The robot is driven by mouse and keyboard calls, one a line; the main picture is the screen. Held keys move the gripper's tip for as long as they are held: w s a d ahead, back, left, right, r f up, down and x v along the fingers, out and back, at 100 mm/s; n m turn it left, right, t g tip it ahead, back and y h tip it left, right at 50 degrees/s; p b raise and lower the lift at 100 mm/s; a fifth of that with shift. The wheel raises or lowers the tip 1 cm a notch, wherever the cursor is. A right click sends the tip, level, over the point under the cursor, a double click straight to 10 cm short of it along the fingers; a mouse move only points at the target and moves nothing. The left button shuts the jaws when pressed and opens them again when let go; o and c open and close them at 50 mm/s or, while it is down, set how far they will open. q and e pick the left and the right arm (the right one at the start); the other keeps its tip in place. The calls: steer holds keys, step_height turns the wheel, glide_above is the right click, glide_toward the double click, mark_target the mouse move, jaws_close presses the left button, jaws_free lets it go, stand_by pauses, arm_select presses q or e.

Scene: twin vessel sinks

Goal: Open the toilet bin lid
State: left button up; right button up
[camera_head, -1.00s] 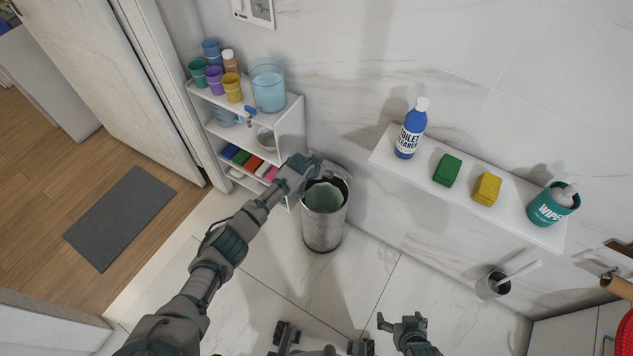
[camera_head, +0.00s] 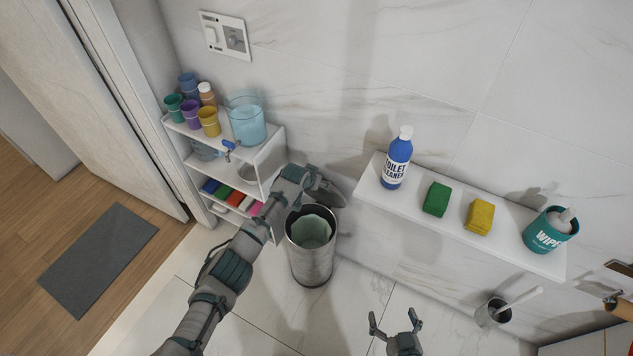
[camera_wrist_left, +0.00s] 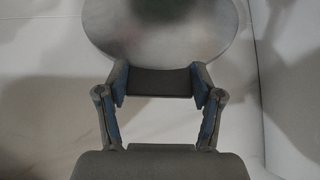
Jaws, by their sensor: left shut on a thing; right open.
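The toilet bin (camera_head: 313,265) is a silver cylinder on the floor against the wall, with a pale green liner showing in its open mouth. Its round grey lid (camera_head: 328,194) is raised at the back of the rim, and it fills the top of the left wrist view (camera_wrist_left: 165,30). My left gripper (camera_head: 312,184) is at the lid above the bin. In the left wrist view its fingers (camera_wrist_left: 158,82) close on a dark part at the lid's edge. My right gripper (camera_head: 394,322) is open and empty at the bottom of the head view.
A white shelf unit (camera_head: 277,150) with cups and a water jar stands left of the bin. A wall shelf (camera_head: 410,205) at right holds a toilet cleaner bottle, two sponges and a wipes tub. A toilet brush holder (camera_head: 490,312) stands at lower right.

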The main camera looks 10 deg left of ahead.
arm_select(q)
steer(key=o, duration=1.7)
steer(key=v, duration=1.1)
steer(key=shift+s+a+r, duration=0.15)
steer(key=shift+s+r, duration=0.05)
steer(key=shift+r, duration=0.15)
